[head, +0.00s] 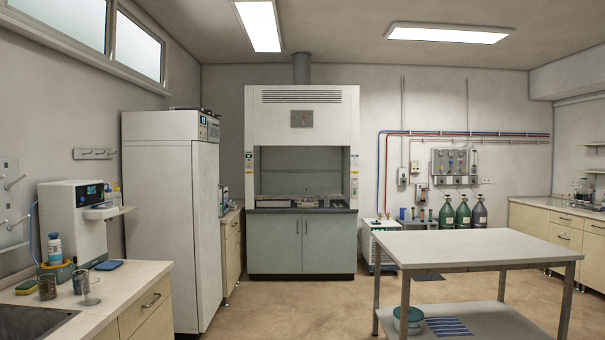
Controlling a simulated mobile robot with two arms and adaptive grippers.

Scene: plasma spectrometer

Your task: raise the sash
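A white fume hood (301,120) stands against the far wall, straight ahead, on a grey cabinet (301,245) with two doors. Its front opening looks dark, and the sash (301,165) appears as a greyish pane there. I cannot tell exactly how far down the sash reaches. Small items show low in the opening, just above the work surface. The hood is well across the room from me. Neither of my grippers shows in the head view.
A white table (474,246) with a lower shelf stands at the front right. A counter (130,292) with a white instrument (76,222) is at the left, near a tall white cabinet (172,215). Gas cylinders (462,213) stand by the back wall. Open floor (290,310) leads to the hood.

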